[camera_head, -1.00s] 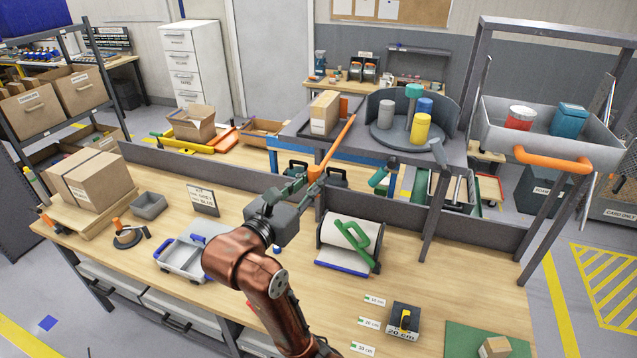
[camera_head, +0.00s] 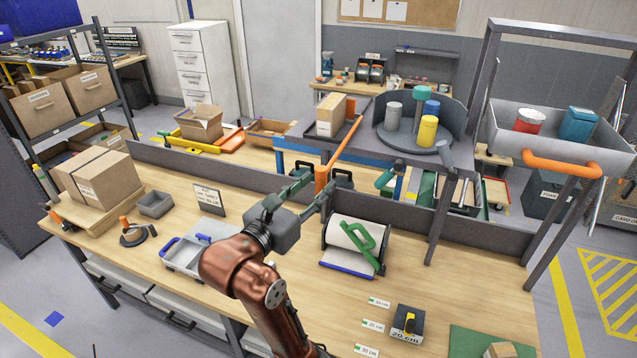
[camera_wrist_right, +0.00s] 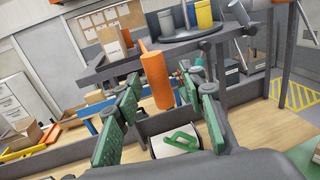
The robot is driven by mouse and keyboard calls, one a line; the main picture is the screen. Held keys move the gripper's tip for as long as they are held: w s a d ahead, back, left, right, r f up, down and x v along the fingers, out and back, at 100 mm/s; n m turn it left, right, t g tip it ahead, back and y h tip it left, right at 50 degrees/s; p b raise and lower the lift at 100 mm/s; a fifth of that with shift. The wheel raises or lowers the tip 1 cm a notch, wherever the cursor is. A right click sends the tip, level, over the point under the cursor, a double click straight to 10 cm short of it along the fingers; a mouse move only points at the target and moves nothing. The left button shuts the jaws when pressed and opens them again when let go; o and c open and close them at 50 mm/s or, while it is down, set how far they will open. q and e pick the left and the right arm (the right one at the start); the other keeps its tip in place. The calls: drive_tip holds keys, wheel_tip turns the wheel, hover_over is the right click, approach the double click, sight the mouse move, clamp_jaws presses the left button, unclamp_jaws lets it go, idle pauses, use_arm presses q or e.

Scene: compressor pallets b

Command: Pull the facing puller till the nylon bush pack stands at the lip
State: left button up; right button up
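The nylon bush pack looks to be the carton with a white label (camera_head: 331,115); its lettering is too small to read. It stands in a dark tray on the raised shelf and also shows in the right wrist view (camera_wrist_right: 112,42). The puller with an orange grip (camera_wrist_right: 158,80) reaches down from that tray towards me; the grip also shows in the head view (camera_head: 322,178). My right gripper (camera_head: 307,190) is at the grip's lower end. In the right wrist view its green-padded fingers (camera_wrist_right: 163,95) stand apart, one each side of the grip, with gaps. My left gripper is not in view.
A round turntable with several cylinders (camera_head: 405,142) stands right of the tray. A grey bin with an orange handle (camera_head: 563,163) is at the far right. Below are a roll holder (camera_head: 350,270), a blue-handled caddy (camera_head: 180,258) and a grey divider (camera_head: 240,172). The bench's front right is partly clear.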

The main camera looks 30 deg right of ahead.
drive_tip(key=shift+v, duration=2.85)
drive_tip(key=shift+w, duration=0.2)
